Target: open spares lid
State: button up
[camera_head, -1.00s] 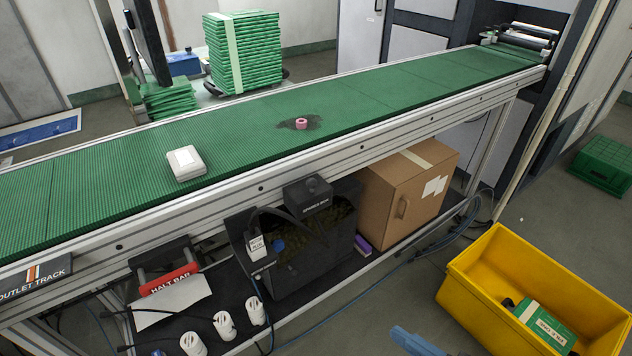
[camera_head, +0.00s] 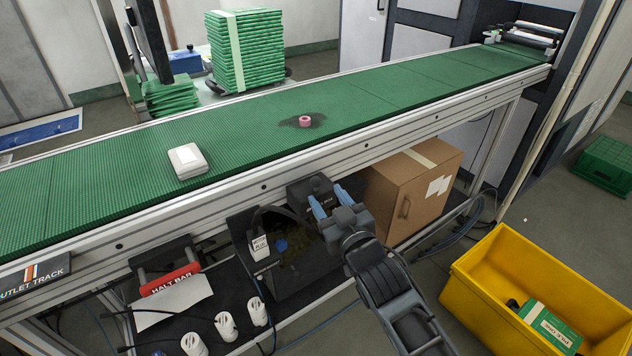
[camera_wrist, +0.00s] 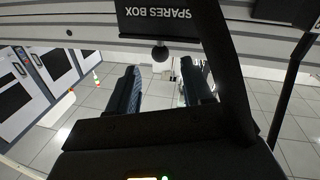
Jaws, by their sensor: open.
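The spares box (camera_head: 302,189) is a small dark box on the front side of the conveyor, partly hidden by my gripper in the head view. In the wrist view its labelled face (camera_wrist: 135,14) appears upside down, with a round dark knob (camera_wrist: 160,53) just below it in the picture. My gripper (camera_head: 331,200) has blue fingers and is at the front of the box. In the wrist view my gripper (camera_wrist: 160,70) is open and empty, its fingers on either side of the knob's line, apart from it. I cannot tell exactly how the lid sits.
A large open dark bin (camera_head: 290,270) stands under the conveyor, beside a cardboard box (camera_head: 410,195). A red halt bar (camera_head: 170,280) is at the left. A pink ring (camera_head: 304,121) and white case (camera_head: 187,160) lie on the belt. A yellow crate (camera_head: 475,285) stands at right.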

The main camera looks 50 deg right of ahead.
aim_at(318, 185)
jog(key=x, duration=0.6)
jog(key=shift+w+d, duration=0.2)
jog(key=shift+w, duration=0.2)
grip_shut()
dwell(0.4)
